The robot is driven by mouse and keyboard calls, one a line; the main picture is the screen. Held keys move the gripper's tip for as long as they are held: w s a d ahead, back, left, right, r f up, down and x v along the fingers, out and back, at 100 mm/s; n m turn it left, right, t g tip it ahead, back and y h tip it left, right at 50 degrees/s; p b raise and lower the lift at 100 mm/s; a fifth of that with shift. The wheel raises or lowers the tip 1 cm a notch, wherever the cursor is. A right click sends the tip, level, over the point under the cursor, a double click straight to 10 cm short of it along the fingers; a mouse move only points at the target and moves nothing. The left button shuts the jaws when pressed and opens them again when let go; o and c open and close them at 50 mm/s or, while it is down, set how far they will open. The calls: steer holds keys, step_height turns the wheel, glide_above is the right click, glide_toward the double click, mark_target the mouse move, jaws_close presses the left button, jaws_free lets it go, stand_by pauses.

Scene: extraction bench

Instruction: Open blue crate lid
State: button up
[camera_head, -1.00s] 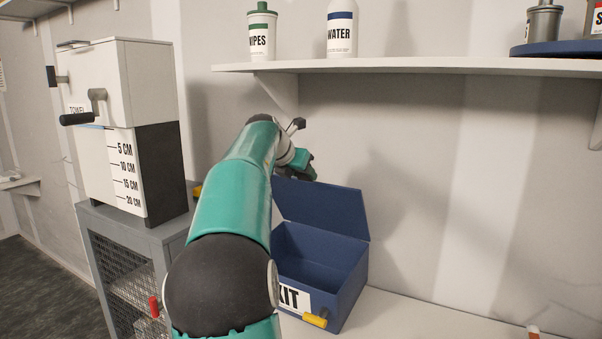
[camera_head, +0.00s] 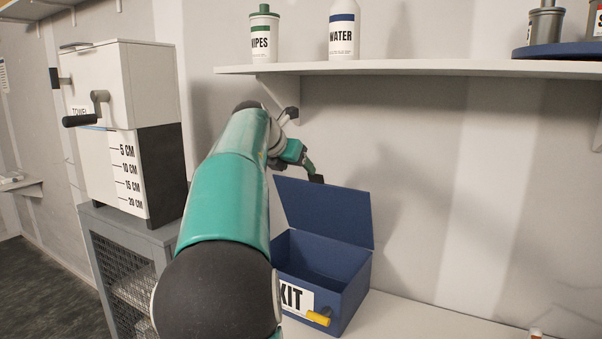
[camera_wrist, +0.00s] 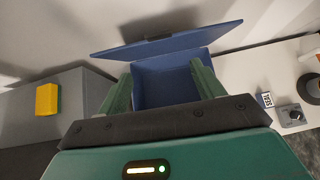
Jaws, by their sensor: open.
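The blue crate (camera_head: 350,298) stands on the white bench with a "KIT" label and a yellow latch handle (camera_head: 318,319) on its front. Its lid (camera_head: 330,213) stands raised at the back, tilted up, and the inside that shows looks empty. The lid (camera_wrist: 165,40) and the crate's inside (camera_wrist: 165,82) also show in the wrist view. My gripper (camera_head: 312,178) is above the crate, near the lid's top edge. In the wrist view my gripper (camera_wrist: 158,85) has its two green fingers wide apart with nothing between them. I cannot tell whether a finger touches the lid.
A shelf (camera_head: 400,69) above holds a wipes canister (camera_head: 263,35) and a water bottle (camera_head: 342,32). A towel dispenser (camera_head: 120,85) stands on a grey cabinet at left. The bench (camera_head: 420,322) right of the crate is mostly clear.

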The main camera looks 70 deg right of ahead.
steer(key=v, duration=0.8)
steer(key=shift+a+r, duration=0.2)
